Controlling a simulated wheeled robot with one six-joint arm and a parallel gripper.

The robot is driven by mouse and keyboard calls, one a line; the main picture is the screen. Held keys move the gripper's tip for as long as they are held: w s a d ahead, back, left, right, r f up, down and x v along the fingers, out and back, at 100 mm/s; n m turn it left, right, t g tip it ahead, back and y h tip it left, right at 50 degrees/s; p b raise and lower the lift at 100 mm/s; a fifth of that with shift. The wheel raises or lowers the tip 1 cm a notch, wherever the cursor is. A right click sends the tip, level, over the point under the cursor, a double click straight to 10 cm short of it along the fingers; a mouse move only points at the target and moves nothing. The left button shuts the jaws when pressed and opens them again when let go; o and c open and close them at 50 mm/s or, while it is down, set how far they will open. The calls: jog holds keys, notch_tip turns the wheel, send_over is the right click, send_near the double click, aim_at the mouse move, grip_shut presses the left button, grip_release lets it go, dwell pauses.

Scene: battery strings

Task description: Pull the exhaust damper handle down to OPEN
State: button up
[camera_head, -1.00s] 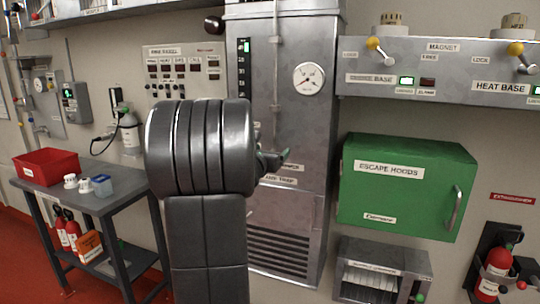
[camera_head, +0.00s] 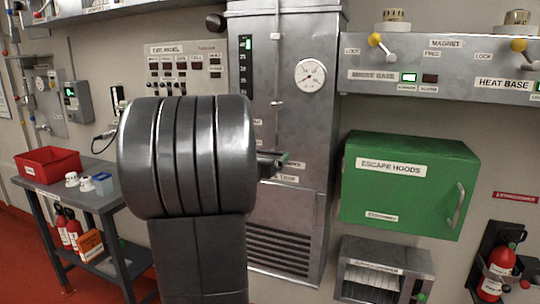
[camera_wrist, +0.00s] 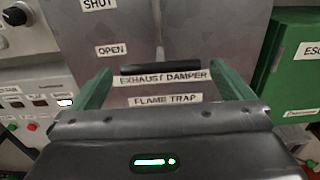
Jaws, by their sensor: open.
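The exhaust damper handle, seen as a dark horizontal bar (camera_wrist: 170,69) at the foot of a thin vertical rod, shows in the wrist view just above the EXHAUST DAMPER label (camera_wrist: 160,78). The OPEN label (camera_wrist: 112,50) is a little above and left of the bar, with the SHUT label (camera_wrist: 98,4) higher. My gripper (camera_wrist: 160,74) is open, its green fingers to the left and right of the bar. I cannot tell how deep the bar sits between them. In the head view my gripper (camera_head: 278,161) is mostly hidden behind my arm.
The grey metal cabinet (camera_head: 306,130) carries a round gauge (camera_head: 310,77). A green escape hoods box (camera_head: 410,195) juts out to the right, with a grey box (camera_head: 385,272) below. A side table (camera_head: 50,193) with a red bin (camera_head: 48,165) stands left.

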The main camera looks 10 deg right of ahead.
aim_at(268, 152)
jog(key=b+v, duration=0.1)
jog(key=v, duration=0.7)
jog(key=shift+s+a, duration=0.25)
jog(key=shift+w+d, duration=0.1)
jog(key=p+x, duration=0.2)
jog(key=x, duration=1.1)
jog(key=shift+w+d, duration=0.2)
